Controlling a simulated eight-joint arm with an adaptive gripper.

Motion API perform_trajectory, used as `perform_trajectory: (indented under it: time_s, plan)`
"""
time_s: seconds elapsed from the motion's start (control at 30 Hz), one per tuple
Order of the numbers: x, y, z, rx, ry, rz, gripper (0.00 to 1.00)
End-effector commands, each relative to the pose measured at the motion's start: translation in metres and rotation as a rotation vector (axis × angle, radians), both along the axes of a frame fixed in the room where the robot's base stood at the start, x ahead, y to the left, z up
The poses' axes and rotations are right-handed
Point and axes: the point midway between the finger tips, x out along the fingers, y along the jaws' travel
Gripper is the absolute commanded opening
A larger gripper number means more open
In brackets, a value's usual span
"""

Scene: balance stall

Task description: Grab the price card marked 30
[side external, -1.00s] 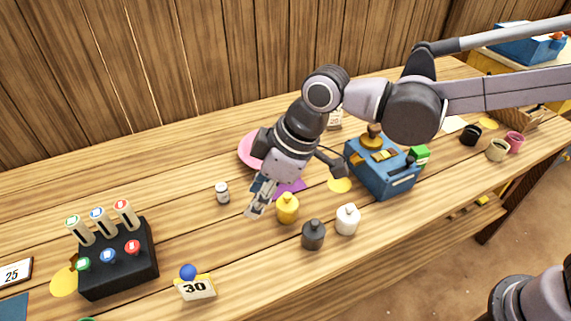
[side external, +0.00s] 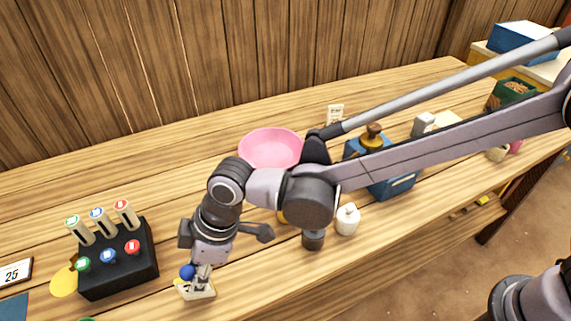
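The price card marked 30 in the earlier frame (side external: 207,293) is a small cream card with a yellow edge, near the front edge of the table. A blue ball (side external: 187,272) sits at its top left. My gripper (side external: 200,288) points down right at the card and covers most of its face, so the number is largely hidden now. The fingers overlap the card in this view. I cannot tell whether they touch it or are closed on it.
A black stand (side external: 118,262) with coloured buttons and tubes is left of the card. A card marked 25 (side external: 14,273) lies far left. A black bottle (side external: 313,239) and a white bottle (side external: 347,219) stand to the right. A pink plate (side external: 270,148) is behind.

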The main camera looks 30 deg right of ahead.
Motion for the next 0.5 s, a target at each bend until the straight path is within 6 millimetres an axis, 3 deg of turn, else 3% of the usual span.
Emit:
perform_trajectory:
  time_s: [0.3, 0.5]
  plan:
    - [0.004, 0.015, -0.036, 0.000, 0.000, -0.001, 0.39]
    - [0.005, 0.019, -0.045, 0.000, -0.001, -0.001, 0.39]
